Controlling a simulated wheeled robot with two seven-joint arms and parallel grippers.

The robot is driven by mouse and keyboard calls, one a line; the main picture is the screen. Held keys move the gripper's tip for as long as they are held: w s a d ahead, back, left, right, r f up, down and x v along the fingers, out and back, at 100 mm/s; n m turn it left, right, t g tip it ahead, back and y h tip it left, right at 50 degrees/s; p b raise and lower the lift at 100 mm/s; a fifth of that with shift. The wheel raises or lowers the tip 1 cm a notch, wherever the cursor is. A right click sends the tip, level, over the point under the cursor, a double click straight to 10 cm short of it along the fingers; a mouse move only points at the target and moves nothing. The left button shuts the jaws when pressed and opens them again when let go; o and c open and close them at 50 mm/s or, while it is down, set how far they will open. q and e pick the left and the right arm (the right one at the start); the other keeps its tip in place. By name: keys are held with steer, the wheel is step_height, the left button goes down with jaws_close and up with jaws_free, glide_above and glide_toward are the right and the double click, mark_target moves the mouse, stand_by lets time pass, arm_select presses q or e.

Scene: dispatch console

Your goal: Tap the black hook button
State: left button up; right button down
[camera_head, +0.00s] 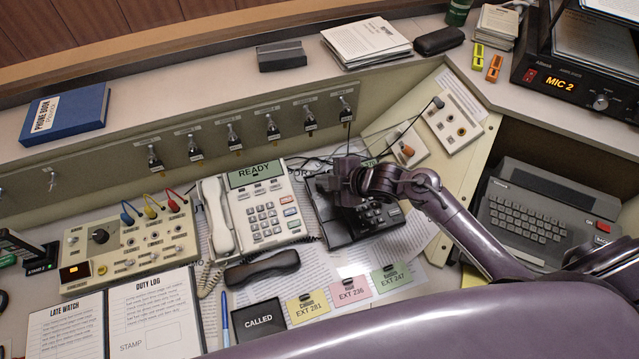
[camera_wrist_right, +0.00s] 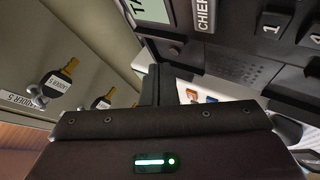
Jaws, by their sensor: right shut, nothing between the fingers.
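The black desk phone (camera_head: 362,222) sits right of the white phone, with its keypad showing. In the right wrist view the black phone (camera_wrist_right: 230,62) shows number keys, a CHIEF label and a slotted grille. A black handset (camera_head: 262,268) lies off the phone on the desk. My right gripper (camera_head: 324,182) is shut and empty, low over that upper left part; I cannot tell whether it touches. My left gripper is not in view.
The white phone (camera_head: 262,208) with a READY screen stands close left of my gripper. Behind is a sloped panel (camera_head: 270,103) with several key switches. Thin black cables (camera_head: 385,140) run behind my wrist. Coloured EXT cards (camera_head: 350,291) lie in front.

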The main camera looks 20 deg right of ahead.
steer(key=shift+f, duration=0.15)
steer(key=shift+w+f, duration=0.1)
steer(key=shift+f, duration=0.15)
steer(key=shift+f+b, duration=0.5)
steer(key=shift+b, duration=0.15)
stand_by(0.4)
steer(key=shift+s+f, duration=0.2)
steer(key=shift+f, duration=0.15)
stand_by(0.5)
steer(key=shift+w+r+p, duration=0.15)
steer(key=shift+r+p, duration=0.6)
steer(key=shift+r, duration=0.35)
